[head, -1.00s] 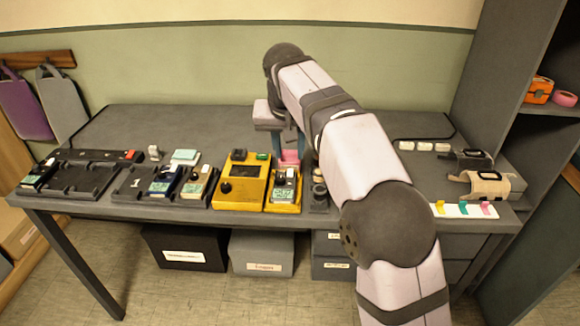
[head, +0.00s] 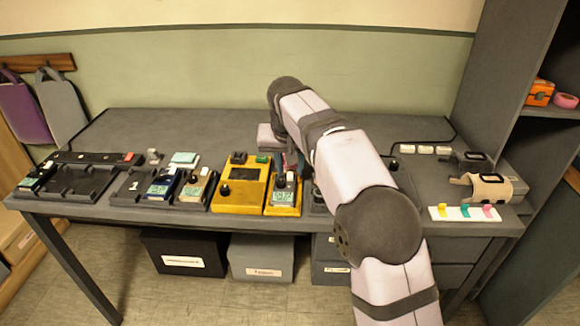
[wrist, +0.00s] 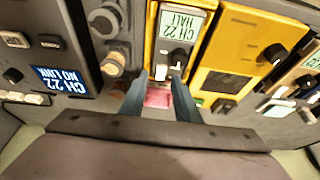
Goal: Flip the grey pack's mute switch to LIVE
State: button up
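The grey pack (head: 282,198) with a lit display sits in a narrow yellow holder (head: 284,210) near the table's front edge. I cannot tell the switch's position. My gripper (wrist: 160,78) is open, its two blue-grey fingers apart around the white piece in this view. Contact cannot be told. A pink patch (wrist: 158,97) shows between the fingers. In the head view the fingers are mostly hidden by my arm.
A wider yellow unit (head: 240,187) stands just left of the pack. A dark unit (wrist: 65,75) reading "CH 22 NO LINK" is on its other side. Blue (head: 162,187) and tan (head: 196,188) packs sit further left. A tan strap holder (head: 490,187) is at right.

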grip_shut()
jog(key=shift+r+p, duration=0.2)
jog(key=shift+p, duration=0.35)
jog(key=shift+w+r+p, duration=0.1)
jog(key=shift+r+p, duration=0.05)
jog(key=shift+p, duration=0.45)
jog(key=shift+w+g+p, duration=0.1)
jog(key=shift+g+p, duration=0.2)
jog(key=shift+p, duration=0.9)
jog(key=g+p, duration=0.1)
jog(key=p, duration=0.6)
jog(key=g+p, duration=0.1)
jog(key=p, duration=0.6)
jog(key=shift+w, duration=0.35)
jog(key=shift+g+p, duration=0.3)
jog(key=shift+p, duration=0.5)
jog(key=shift+f, duration=0.35)
